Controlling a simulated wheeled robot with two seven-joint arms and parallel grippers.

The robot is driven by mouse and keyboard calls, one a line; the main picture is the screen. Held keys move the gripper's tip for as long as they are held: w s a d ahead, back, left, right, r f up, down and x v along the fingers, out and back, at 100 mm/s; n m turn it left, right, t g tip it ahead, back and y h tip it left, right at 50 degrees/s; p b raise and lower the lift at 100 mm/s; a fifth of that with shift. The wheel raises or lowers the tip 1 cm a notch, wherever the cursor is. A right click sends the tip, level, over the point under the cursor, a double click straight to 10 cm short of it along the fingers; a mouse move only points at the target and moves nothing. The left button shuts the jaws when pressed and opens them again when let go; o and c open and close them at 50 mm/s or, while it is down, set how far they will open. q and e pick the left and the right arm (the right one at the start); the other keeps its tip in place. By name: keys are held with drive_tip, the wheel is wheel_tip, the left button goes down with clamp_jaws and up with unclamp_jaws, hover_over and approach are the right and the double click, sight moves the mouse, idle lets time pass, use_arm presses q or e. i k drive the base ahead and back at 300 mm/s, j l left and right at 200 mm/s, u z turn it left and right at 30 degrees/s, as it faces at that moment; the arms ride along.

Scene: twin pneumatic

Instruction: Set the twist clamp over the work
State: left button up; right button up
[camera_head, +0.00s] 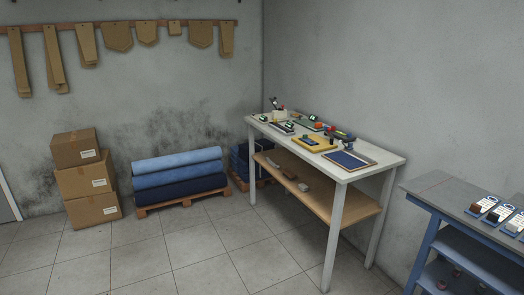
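A white-topped workbench (384,158) stands against the right wall, some way off. On it are small items: a dark upright lever-like piece (274,103) at the far end, a yellow block or tray (316,144) with dark parts on it, a red piece (318,126), and a dark blue flat piece (348,160) at the near end. I cannot tell which of these is the twist clamp or the work. Neither of my grippers shows in the head view.
A blue-framed bench (440,190) with cards and small blocks stands at the lower right. Stacked cardboard boxes (88,182) and blue rolls on a pallet (178,201) line the back wall. The tiled floor (220,255) in front is clear.

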sight(329, 132)
drive_tip(key=i+j+u, duration=0.15)
drive_tip(key=i+u, duration=0.15)
drive_tip(key=i, duration=0.3)
drive_tip(key=i+u, duration=0.25)
drive_tip(key=i, duration=0.3)
drive_tip(key=i+j+z, duration=0.1)
drive_tip(key=i+z, duration=0.35)
drive_tip(key=i+j+z, duration=0.2)
drive_tip(key=z, duration=0.2)
drive_tip(key=i+j+z, duration=0.25)
drive_tip(key=z, duration=0.2)
drive_tip(key=i+j+z, duration=0.2)
drive_tip(key=j+z, duration=0.25)
